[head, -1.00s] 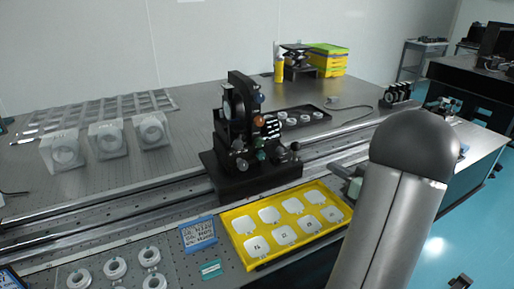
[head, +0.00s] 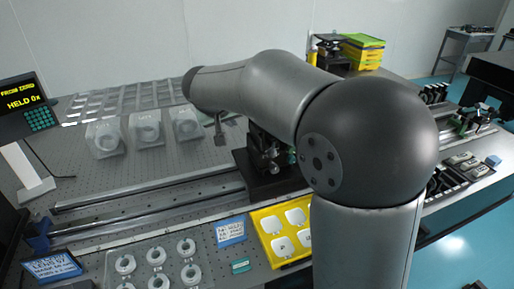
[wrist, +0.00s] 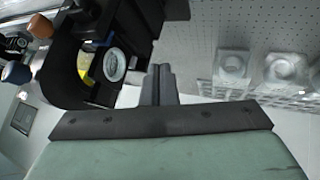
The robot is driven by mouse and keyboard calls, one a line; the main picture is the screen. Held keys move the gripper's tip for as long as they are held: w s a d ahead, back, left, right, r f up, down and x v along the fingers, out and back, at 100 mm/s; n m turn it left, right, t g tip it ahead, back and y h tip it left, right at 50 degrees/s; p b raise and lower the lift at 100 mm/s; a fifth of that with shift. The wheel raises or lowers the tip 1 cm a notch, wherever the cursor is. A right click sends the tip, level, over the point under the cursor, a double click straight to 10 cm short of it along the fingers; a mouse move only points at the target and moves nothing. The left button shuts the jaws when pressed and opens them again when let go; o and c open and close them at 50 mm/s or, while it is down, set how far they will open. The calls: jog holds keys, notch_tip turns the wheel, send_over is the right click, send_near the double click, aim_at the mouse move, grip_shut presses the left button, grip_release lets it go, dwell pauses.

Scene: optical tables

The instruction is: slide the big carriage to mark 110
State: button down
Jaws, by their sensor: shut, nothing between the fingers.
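The big carriage (head: 262,182) is a black block with optics mounts, sitting on the long rail (head: 150,197). My arm hides its upper part and right side in the head view. The wrist view shows its dark mounts (wrist: 135,25) and a round lens close by on the left. My gripper (head: 220,141) hangs fingers-down just left of the carriage. In the wrist view its two fingers (wrist: 161,72) are together and empty, beside the dark mounts; I cannot tell whether they touch. The rail's marks are too small to read.
Clear lens boxes (head: 146,131) sit behind the rail. A yellow tray (head: 268,236), a blue sign (head: 230,231) and white rings (head: 155,265) lie in front. The rail left of the carriage is clear.

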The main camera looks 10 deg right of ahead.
jog(key=s+a+f+g+h, duration=0.1)
jog(key=s+a+f+g, duration=0.1)
jog(key=s, duration=0.3)
jog(key=p, duration=0.1)
send_near(260, 153)
notch_tip(260, 153, down, 4)
jog(key=w+a, duration=0.2)
jog(key=d, duration=0.2)
jog(key=d+p, duration=0.1)
jog(key=shift+w+d+f, duration=0.2)
jog(key=shift+f, duration=0.05)
jog(key=shift+w+d+f, duration=0.1)
jog(key=shift+d+f, duration=0.05)
jog(key=shift+d, duration=0.25)
jog(key=shift+d, duration=0.15)
